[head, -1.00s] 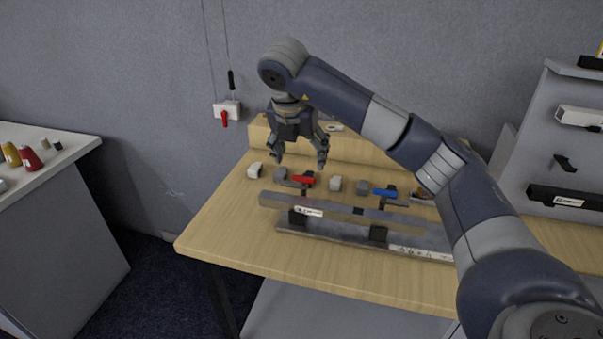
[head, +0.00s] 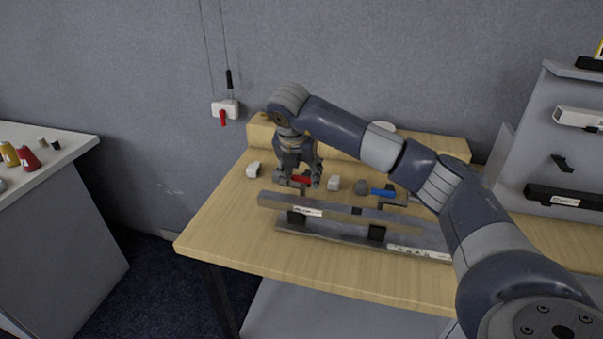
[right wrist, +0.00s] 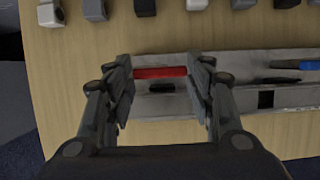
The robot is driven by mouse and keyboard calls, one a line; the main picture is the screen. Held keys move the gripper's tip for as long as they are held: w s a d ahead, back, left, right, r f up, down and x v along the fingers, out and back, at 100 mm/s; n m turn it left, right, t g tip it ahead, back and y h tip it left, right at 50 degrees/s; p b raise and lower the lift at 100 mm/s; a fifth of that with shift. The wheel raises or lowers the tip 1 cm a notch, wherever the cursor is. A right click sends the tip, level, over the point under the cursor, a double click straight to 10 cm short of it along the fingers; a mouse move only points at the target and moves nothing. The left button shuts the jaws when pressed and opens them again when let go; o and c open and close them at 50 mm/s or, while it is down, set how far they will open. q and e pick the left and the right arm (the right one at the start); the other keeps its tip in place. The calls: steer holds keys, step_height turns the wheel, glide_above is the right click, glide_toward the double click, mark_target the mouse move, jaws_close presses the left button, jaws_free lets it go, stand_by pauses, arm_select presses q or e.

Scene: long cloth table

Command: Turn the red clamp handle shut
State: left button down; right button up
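In the right wrist view the red handle (right wrist: 160,72) runs from one finger to the other, with a finger of my gripper (right wrist: 160,80) at each end. I cannot tell whether the fingers touch it or are still above it. The clamp's body is mostly hidden by the gripper in the head view. My left gripper is not in view.
A blue-handled clamp (head: 383,193) is to the right. White and grey blocks, such as the white block (head: 334,184), stand close by. A wooden ledge (head: 261,131) backs the table. The table's left front (head: 222,227) is clear.

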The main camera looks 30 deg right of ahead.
steer(key=shift+c, duration=1)
